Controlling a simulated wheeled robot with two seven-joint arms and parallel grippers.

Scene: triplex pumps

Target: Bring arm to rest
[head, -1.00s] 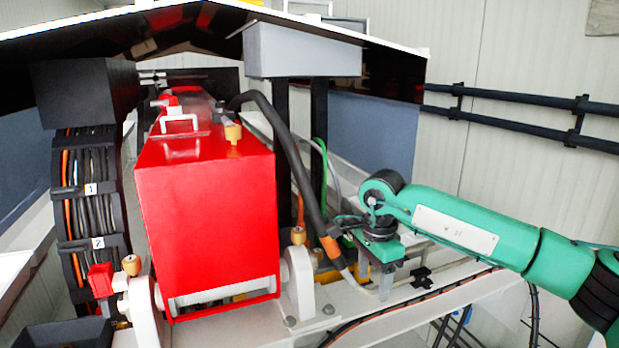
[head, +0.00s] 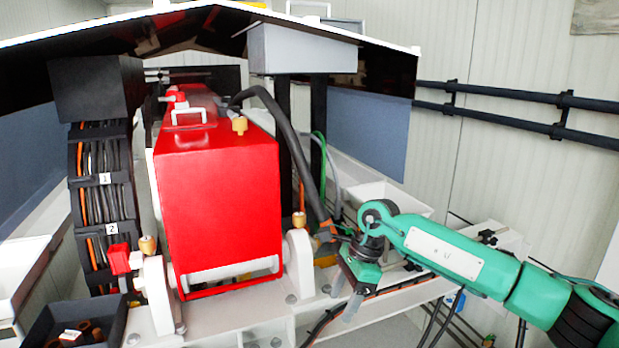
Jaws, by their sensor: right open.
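My right arm, green with black joints, comes in from the right edge. My right gripper (head: 345,299) points down at its end, with its two grey fingers apart and nothing visible between them. It is just right of the red pump (head: 217,210), above the white base beside it. The arm is still stretched out towards the machine. My left gripper is not in view.
A black hose (head: 301,165) runs down close beside the right gripper. A black tray (head: 95,325) with small brown parts stands at the lower left. A cable chain (head: 104,200) rises at the left. Dark rails (head: 510,118) run along the right wall.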

